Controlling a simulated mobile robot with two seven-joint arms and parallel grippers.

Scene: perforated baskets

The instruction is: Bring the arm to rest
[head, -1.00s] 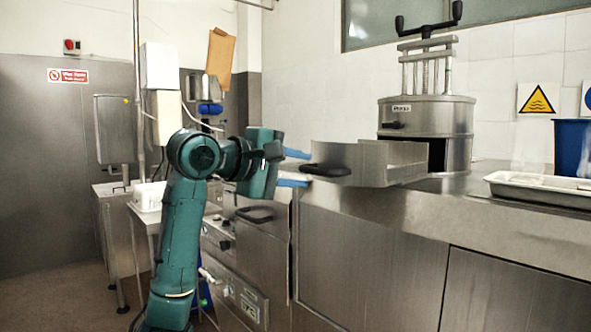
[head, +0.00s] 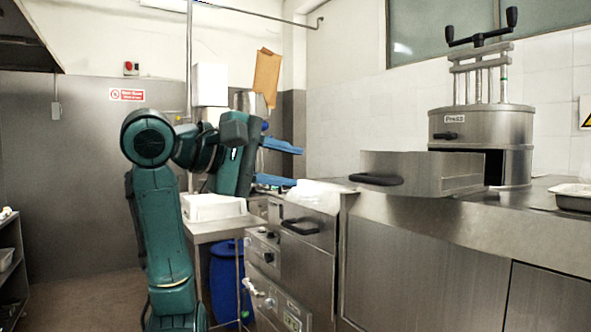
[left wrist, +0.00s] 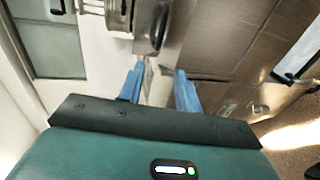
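My left arm comes in from the left in the head view. Its gripper (head: 280,163) has two blue fingers spread apart with nothing between them. It is in the air left of the steel press (head: 480,132), clear of the black handle (head: 376,179) on the press's pulled-out steel drawer (head: 425,172). In the left wrist view the blue fingers (left wrist: 160,90) also show apart and empty, and the press lies beyond them at the top. My right gripper is not in view.
A steel counter (head: 420,225) runs along the right. A white bin (head: 214,207) stands on a small table, with a blue drum (head: 226,285) below. A shallow tray (head: 572,197) is at the right edge. Open floor (head: 90,298) lies at the left.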

